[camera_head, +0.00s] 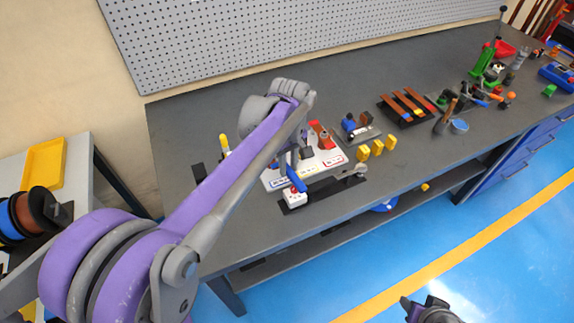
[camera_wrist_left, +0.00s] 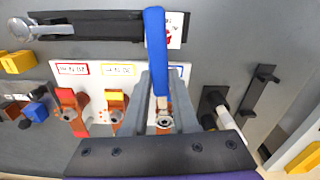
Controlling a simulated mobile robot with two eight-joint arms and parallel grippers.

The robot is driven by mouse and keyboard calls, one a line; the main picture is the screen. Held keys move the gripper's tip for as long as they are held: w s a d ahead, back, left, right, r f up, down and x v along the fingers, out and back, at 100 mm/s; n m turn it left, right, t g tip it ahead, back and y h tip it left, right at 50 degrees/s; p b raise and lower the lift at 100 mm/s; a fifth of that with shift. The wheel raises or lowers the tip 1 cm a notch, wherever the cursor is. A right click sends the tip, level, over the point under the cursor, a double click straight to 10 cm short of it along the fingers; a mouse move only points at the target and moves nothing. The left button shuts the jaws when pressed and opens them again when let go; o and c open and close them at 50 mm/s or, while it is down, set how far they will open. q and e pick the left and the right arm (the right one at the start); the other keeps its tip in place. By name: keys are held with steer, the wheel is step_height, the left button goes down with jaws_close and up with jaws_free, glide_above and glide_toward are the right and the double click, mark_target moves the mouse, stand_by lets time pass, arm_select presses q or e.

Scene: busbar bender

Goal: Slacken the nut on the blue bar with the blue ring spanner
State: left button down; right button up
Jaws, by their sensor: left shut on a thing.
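My left gripper (camera_head: 297,163) is shut on the blue ring spanner (camera_head: 295,178), above the white board (camera_head: 334,158). In the left wrist view, the spanner's blue handle (camera_wrist_left: 156,50) points away from the gripper (camera_wrist_left: 164,108), between its two grey fingers. A round metal nut or ring end (camera_wrist_left: 165,122) shows at its near end, above a copper-coloured bar at the blue label. I cannot tell whether the ring sits around the nut. Red (camera_wrist_left: 70,105) and yellow (camera_wrist_left: 115,105) bar posts stand to its left. My right gripper (camera_head: 428,308) shows only partly at the bottom edge.
A dark tool rack (camera_head: 325,192) lies along the board's front, with a metal ring end (camera_head: 360,170) at its right. A pegboard (camera_head: 250,40) stands behind the bench.

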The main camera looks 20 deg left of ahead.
arm_select(q)
steer(key=shift+w+d+n, duration=0.3)
steer(key=shift+w+n, duration=0.15)
steer(key=shift+n, duration=0.15)
steer(key=shift+w+d+n, duration=0.2)
steer(key=shift+w+n, duration=0.3)
steer(key=shift+n, duration=0.1)
steer(key=shift+w+d+n, duration=0.15)
steer(key=shift+w+n, duration=0.35)
steer(key=shift+n, duration=0.2)
steer(key=shift+r, duration=0.1)
